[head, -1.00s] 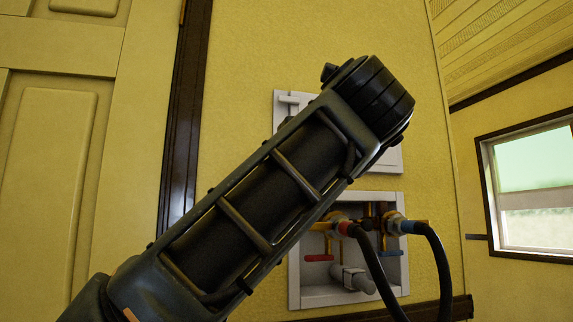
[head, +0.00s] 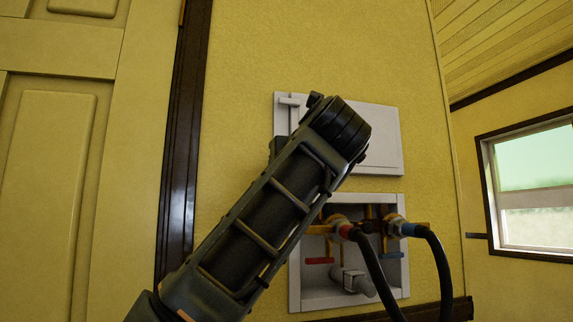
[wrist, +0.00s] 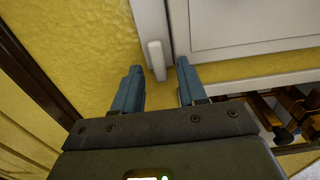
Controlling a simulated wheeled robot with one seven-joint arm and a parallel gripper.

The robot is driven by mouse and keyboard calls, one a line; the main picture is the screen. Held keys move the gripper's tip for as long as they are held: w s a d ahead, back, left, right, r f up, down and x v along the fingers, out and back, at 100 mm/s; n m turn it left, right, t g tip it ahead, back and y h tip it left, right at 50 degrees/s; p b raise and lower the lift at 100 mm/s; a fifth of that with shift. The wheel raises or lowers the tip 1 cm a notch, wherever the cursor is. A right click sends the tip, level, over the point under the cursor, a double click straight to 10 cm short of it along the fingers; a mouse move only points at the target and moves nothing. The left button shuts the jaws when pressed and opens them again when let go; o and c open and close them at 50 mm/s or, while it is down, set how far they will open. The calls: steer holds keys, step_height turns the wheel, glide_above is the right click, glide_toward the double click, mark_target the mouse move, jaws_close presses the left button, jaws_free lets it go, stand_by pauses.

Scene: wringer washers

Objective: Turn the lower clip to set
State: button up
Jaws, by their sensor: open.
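The lower clip (wrist: 155,58) is a small pale bar at the lower left of the white panel (wrist: 245,25). In the wrist view it stands roughly upright, along the panel's left edge. My gripper (wrist: 160,72) is open, with blue-grey fingers. The clip's lower end shows between the fingertips; I cannot tell how deep it sits or whether they touch. In the head view my arm hides the lower clip and most of my gripper. The upper clip (head: 289,101) lies crosswise at the top left of the white panel (head: 385,125).
Below the panel is an open white valve box (head: 294,285) with a red handle (head: 319,261), a blue handle (head: 392,254) and two black hoses (head: 441,270). A dark post (head: 185,150) stands left, a window (head: 530,185) right. The yellow wall above is bare.

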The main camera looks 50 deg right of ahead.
steer(key=shift+c, duration=0.3)
jaws_close()
steer(key=shift+s+d+r+n+p, duration=0.2)
steer(key=shift+d+r+n+p, duration=0.25)
steer(key=shift+n, duration=2.55)
steer(key=shift+s+d+r+n+p, duration=0.25)
steer(key=shift+n+p, duration=0.35)
steer(key=shift+n, duration=2.4)
steer(key=shift+s+d+r+n+p, duration=0.2)
steer(key=shift+r+n+p, duration=0.25)
steer(key=shift+n, duration=2.55)
